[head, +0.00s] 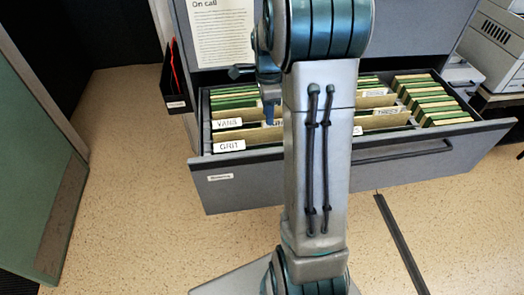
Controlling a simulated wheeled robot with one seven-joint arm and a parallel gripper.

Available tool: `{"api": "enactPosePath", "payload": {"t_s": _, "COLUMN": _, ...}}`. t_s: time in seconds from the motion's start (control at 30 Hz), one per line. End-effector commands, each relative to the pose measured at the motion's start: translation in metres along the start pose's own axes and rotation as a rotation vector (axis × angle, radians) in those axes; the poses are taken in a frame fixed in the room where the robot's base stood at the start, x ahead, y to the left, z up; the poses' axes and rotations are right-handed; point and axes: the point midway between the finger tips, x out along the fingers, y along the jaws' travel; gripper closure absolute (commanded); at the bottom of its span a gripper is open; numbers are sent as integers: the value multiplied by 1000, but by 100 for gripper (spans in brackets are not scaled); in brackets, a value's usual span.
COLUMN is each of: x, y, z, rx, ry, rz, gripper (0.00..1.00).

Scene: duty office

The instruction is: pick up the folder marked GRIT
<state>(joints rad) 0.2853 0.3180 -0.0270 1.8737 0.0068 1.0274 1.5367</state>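The folder marked GRIT (229,146) stands in the open file drawer (260,187), at its front left corner. Its white label faces me and is in clear view. A folder marked VANS (228,123) stands just behind it. My gripper (269,112) is over the drawer, right of the GRIT label and apart from it, pointing down. My own arm link hides much of it, so I cannot tell whether its fingers are open or shut. I see nothing held in the part that shows.
My arm covers the drawer's middle. More folders (430,98) fill its right side. A black wall holder (176,85) hangs left of the cabinet. A printer (495,45) stands at right. A green panel (45,150) is at left, with free floor (130,170) between.

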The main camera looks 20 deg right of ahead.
Motion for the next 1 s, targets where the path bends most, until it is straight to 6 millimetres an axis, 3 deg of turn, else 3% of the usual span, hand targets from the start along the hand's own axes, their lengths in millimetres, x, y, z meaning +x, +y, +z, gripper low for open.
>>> {"api": "enactPosePath", "payload": {"t_s": 0.17, "x": 12, "y": 0, "z": 0, "rx": 0, "ry": 0, "rz": 2, "gripper": 68}}
{"api": "enactPosePath", "payload": {"t_s": 0.43, "x": 50, "y": -2, "z": 1, "rx": -1, "ry": -1, "rz": 2, "gripper": 68}}
{"api": "enactPosePath", "payload": {"t_s": 0.73, "x": 56, "y": -2, "z": 1, "rx": -1, "ry": 0, "rz": -1, "gripper": 68}}
{"api": "enactPosePath", "payload": {"t_s": 0.83, "x": 56, "y": -2, "z": 1, "rx": -1, "ry": 0, "rz": -1, "gripper": 96}}
{"api": "enactPosePath", "payload": {"t_s": 0.87, "x": 56, "y": -2, "z": 1, "rx": -1, "ry": 0, "rz": -1, "gripper": 100}}
{"api": "enactPosePath", "payload": {"t_s": 1.0, "x": 56, "y": -2, "z": 1, "rx": -1, "ry": 0, "rz": -1, "gripper": 100}}
